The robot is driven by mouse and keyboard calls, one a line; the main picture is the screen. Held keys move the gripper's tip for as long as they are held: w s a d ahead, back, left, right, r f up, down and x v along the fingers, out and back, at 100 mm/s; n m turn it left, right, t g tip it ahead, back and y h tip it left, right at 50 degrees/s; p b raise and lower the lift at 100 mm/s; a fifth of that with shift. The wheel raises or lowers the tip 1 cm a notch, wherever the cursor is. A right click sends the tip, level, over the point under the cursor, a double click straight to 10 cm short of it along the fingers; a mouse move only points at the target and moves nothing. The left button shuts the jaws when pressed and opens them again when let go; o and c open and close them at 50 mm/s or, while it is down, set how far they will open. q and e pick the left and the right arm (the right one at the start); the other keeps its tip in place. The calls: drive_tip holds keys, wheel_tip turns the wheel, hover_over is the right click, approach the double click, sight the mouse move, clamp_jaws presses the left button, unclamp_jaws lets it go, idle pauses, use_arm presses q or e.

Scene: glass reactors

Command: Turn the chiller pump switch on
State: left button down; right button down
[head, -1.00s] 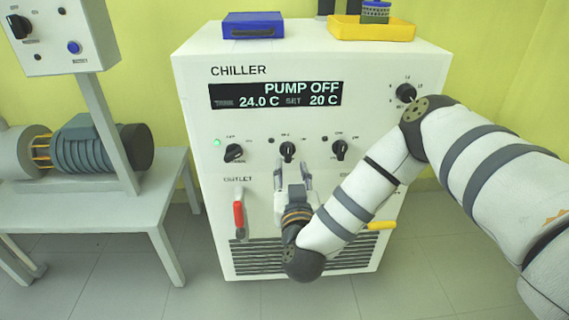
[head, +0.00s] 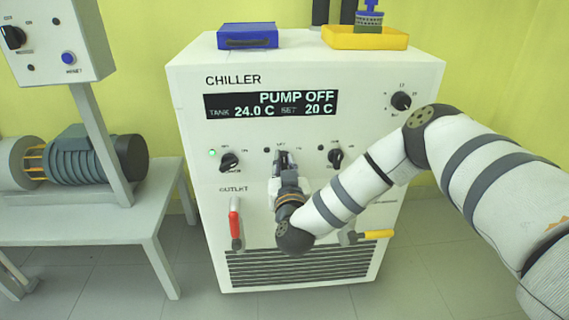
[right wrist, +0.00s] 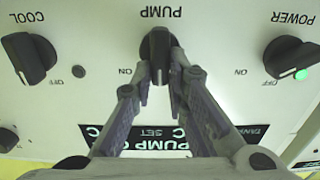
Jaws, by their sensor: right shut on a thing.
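The chiller's pump switch (right wrist: 157,45) is a black rotary knob in the middle of a row of three, with PUMP, ON and OFF marked around it upside down in the right wrist view. Its grip bar looks about vertical there. My right gripper (head: 283,158) is at this knob, and in the right wrist view its two fingers (right wrist: 159,82) are shut on the knob's sides. In the head view the gripper mostly hides the knob. The chiller display (head: 272,101) reads PUMP OFF, 24.0 C, SET 20 C. My left gripper is not in view.
The power knob (head: 229,162) with a lit green lamp (head: 212,153) and the cool knob (head: 335,158) flank it closely. Below are a red-handled valve (head: 235,220) and a yellow-handled valve (head: 378,234). A blue case (head: 247,36) and yellow tray (head: 365,41) sit on top.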

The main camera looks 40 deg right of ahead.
drive_tip(key=m+p, duration=0.1)
drive_tip(key=m, duration=0.1)
drive_tip(key=shift+s+d+m, duration=0.1)
drive_tip(key=shift+m, duration=0.3)
drive_tip(key=shift+s+d+f+m, duration=0.1)
drive_tip(key=shift+m, duration=1.4)
drive_tip(key=shift+s+d+f+m, duration=0.1)
drive_tip(key=shift+d+f+m, duration=0.05)
drive_tip(key=shift+m, duration=1.35)
drive_tip(key=shift+d+f+m, duration=0.1)
drive_tip(key=shift+m, duration=1.4)
drive_tip(key=c, duration=1.6)
unclamp_jaws()
